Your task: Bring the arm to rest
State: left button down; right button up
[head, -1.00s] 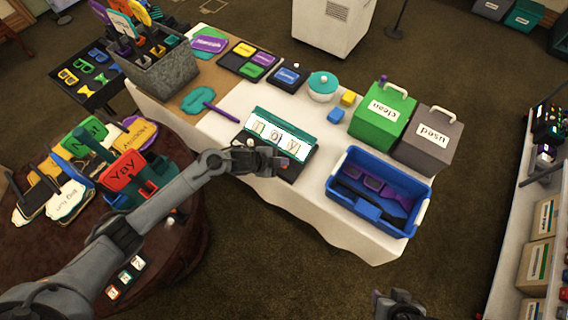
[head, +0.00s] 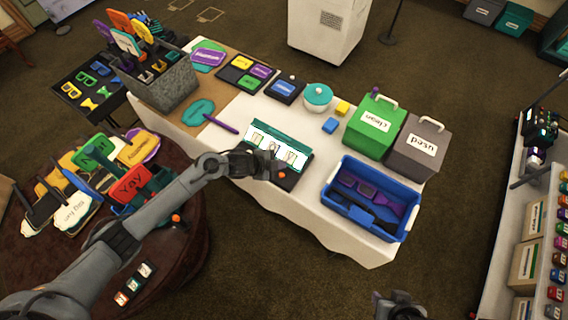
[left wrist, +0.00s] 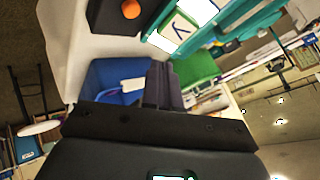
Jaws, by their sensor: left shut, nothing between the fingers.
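My left gripper (head: 272,168) reaches in from the left and hovers at the front edge of the white-covered table (head: 330,225), by the black and teal card stand (head: 262,128). The stand holds letter cards, and my gripper covers part of its lower front. An orange knob (head: 281,175) shows on its base. In the left wrist view my shut, empty fingers (left wrist: 162,85) point towards the blue bin, with the stand's knob (left wrist: 130,9) and a "y" card (left wrist: 178,28) above them. My right gripper (head: 400,305) shows only partly at the bottom edge; its jaws are unclear.
A blue bin (head: 335,207) with purple and dark items stands to the right. Behind it are a green "clean" box (head: 372,128) and a grey "used" box (head: 418,150). A round brown table (head: 60,265) with signs lies under my left arm. A shelf (head: 500,220) stands far right.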

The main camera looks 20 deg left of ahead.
pick_arm(q)
jog(key=s+d+f+g, duration=0.2)
jog(key=s+d+f, duration=0.2)
jog(key=s+f, duration=0.55)
jog(key=s+d+r+n, duration=0.2)
jog(key=s+d, duration=0.1)
jog(key=s, duration=0.2)
jog(key=s+d+r+n, duration=0.2)
jog(key=s+d, duration=0.1)
jog(key=s, duration=0.3)
jog(key=s+a+r+n+g+y, duration=0.1)
jog(key=s+a+r+n+y, duration=0.3)
jog(key=a+r, duration=0.3)
jog(key=s+a+r+n+y, duration=0.1)
jog(key=s+a+r+n, duration=0.3)
jog(key=a+r+n, duration=0.25)
notch_tip(320, 180, up, 23)
jog(key=s+p, duration=0.1)
jog(key=p, duration=2.2)
jog(key=shift+s+a+r+g, duration=0.15)
jog(key=shift+a+r+g, duration=0.05)
jog(key=shift+a+g, duration=0.2)
